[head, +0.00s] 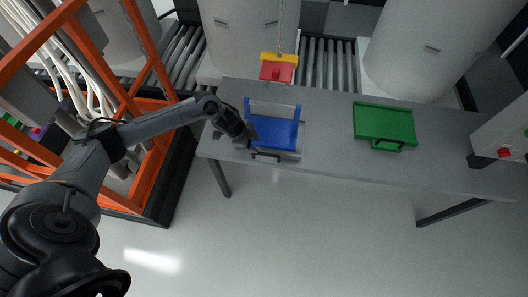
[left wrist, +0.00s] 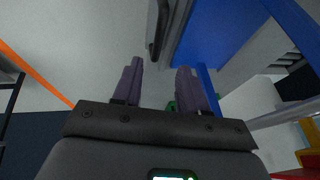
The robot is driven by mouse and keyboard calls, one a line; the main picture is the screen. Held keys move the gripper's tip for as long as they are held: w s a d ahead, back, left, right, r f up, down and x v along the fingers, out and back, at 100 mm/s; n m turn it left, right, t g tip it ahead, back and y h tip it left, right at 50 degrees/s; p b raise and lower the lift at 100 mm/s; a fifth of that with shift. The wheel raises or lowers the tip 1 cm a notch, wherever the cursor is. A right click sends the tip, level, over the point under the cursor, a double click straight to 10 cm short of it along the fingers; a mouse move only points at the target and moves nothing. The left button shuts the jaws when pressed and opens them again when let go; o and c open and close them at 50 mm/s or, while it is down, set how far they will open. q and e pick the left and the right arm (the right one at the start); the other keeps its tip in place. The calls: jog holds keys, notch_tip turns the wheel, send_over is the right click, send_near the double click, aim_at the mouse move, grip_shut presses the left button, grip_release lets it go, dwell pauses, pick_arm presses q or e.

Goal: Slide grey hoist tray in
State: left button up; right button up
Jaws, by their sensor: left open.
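The grey hoist tray (head: 288,154) sits at the left of the table in a blue frame (head: 274,131), with a dark handle (head: 266,156) on its front side. How far it is slid into the frame I cannot tell. My left gripper (head: 249,131) is at the left side of the blue frame, above the table. In the left wrist view my left gripper (left wrist: 160,85) is open with nothing between its fingers. The dark handle (left wrist: 154,38) and the blue frame (left wrist: 215,30) lie beyond the fingertips. My right gripper is not in view.
A green tray (head: 384,122) with a handle lies to the right on the grey table (head: 330,150). A red and yellow hoist block (head: 278,68) hangs on a chain behind the frame. A grey box with a red button (head: 503,152) stands at the right end. An orange rack (head: 150,50) is at left.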

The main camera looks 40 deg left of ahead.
aim_at(265, 154)
pick_arm(q)
jog(key=b+x, duration=0.1)
jog(key=x, duration=0.8)
jog(key=shift+d+f, duration=0.1)
jog(key=shift+f, duration=0.1)
grip_shut()
